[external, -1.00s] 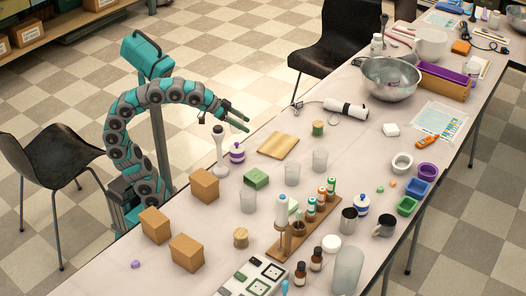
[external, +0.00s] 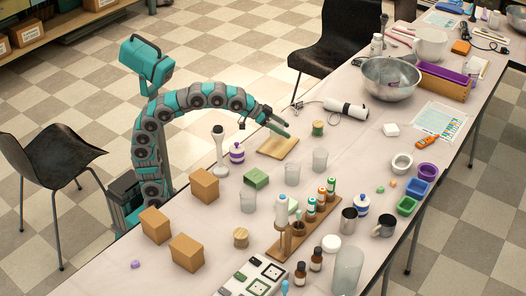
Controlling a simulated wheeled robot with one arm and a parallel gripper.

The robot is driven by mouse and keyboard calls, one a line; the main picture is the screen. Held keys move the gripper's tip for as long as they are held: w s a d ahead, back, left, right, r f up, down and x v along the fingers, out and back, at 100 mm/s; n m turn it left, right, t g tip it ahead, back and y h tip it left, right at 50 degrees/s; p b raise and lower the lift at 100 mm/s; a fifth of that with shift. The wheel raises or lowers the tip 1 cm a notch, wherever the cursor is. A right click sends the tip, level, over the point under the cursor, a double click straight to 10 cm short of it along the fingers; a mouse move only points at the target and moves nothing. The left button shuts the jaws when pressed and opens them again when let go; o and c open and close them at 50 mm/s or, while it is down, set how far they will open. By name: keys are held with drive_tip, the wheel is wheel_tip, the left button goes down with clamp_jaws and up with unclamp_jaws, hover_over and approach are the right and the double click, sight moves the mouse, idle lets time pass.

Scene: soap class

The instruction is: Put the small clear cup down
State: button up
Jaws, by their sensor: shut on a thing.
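My gripper (external: 281,129) is over the table, just above the far end of the wooden board (external: 278,149). Its fingers are close together, shut on the small clear cup, whose outline is too faint and small to make out between them.
A purple-banded bottle (external: 237,153) and a grey stand (external: 219,155) are left of the board. The board's top looks bare.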

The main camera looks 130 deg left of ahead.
sight(285, 144)
drive_tip(key=shift+w+a+f, duration=0.15)
drive_tip(key=shift+w+a, duration=0.05)
drive_tip(key=shift+w, duration=0.15)
drive_tip(key=shift+f+b, duration=0.4)
drive_tip(key=shift+f, duration=1.3)
drive_tip(key=shift+f, duration=0.1)
drive_tip(key=o, duration=1.2)
drive_tip(key=shift+o, duration=0.2)
drive_tip(key=shift+s+d+r, duration=0.2)
drive_tip(key=shift+s+r, duration=0.05)
drive_tip(key=shift+r, duration=0.2)
drive_tip(key=p+v, duration=0.1)
drive_tip(key=v, duration=1)
